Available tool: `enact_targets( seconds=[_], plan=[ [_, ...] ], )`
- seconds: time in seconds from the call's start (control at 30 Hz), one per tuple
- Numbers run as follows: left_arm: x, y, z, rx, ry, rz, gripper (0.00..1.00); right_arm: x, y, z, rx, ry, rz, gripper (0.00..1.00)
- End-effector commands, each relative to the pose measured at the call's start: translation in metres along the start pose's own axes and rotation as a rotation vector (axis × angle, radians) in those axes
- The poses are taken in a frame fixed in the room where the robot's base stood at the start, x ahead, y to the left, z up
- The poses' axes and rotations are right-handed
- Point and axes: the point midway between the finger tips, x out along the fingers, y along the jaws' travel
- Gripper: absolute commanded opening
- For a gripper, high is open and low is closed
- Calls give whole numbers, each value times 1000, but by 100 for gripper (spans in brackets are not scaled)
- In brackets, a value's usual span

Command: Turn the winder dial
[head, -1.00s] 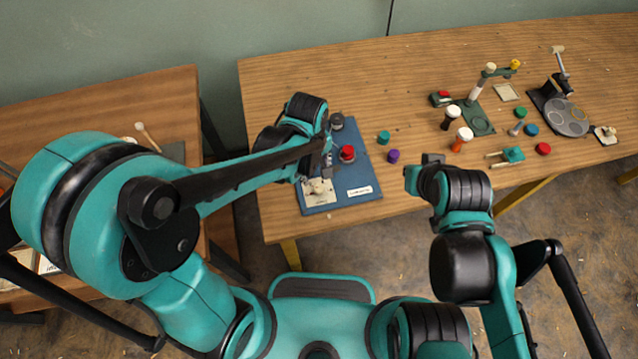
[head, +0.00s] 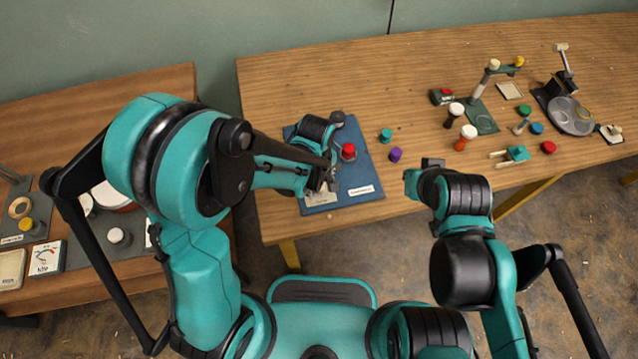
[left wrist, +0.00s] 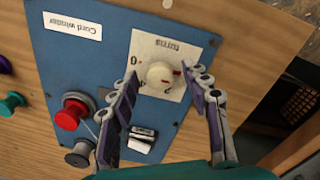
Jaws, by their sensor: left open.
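The winder dial (left wrist: 158,75) is a round cream knob with a red mark, on a pale plate (left wrist: 145,45) marked "turns" with numbers. The plate is on the blue cord winder board (left wrist: 85,65), seen also in the head view (head: 365,170). My left gripper (left wrist: 163,86) is open, its fingertips on either side of the dial; I cannot tell if they touch it. In the head view my left gripper (head: 325,182) is over the board's front part and hides the dial. My right gripper (head: 424,172) hovers off the table's front edge, its opening unclear.
The board also bears a red knob (left wrist: 70,113), a dark grey knob (left wrist: 80,153) and a metal piece (left wrist: 142,138). Teal (head: 385,135) and purple (head: 395,155) pegs stand right of it. Several other items fill the table's right side. A second table (head: 110,100) is at left.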

Motion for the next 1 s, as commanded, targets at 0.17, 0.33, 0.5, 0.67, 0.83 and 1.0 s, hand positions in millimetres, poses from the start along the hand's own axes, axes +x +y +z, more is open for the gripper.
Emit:
enact_targets(
  seconds=[0.17,0.33,0.5,0.67,0.83,1.0],
  plan=[
    [0,0,0,0,0,0,13,0,0,0,0,0,0,0],
    [0,0,0,0,0,0,0,0,0,0,0,0,0,0],
    [0,0,0,13,0,0,0,0,0,0,0,0,0,0],
    [0,0,0,62,-2,0,0,2,0,1,0,0,0,0],
    [0,0,0,168,-6,0,0,4,0,3,0,0,0,0],
    [1,0,-1,315,-12,0,0,7,0,5,0,0,0,0]
  ],
)
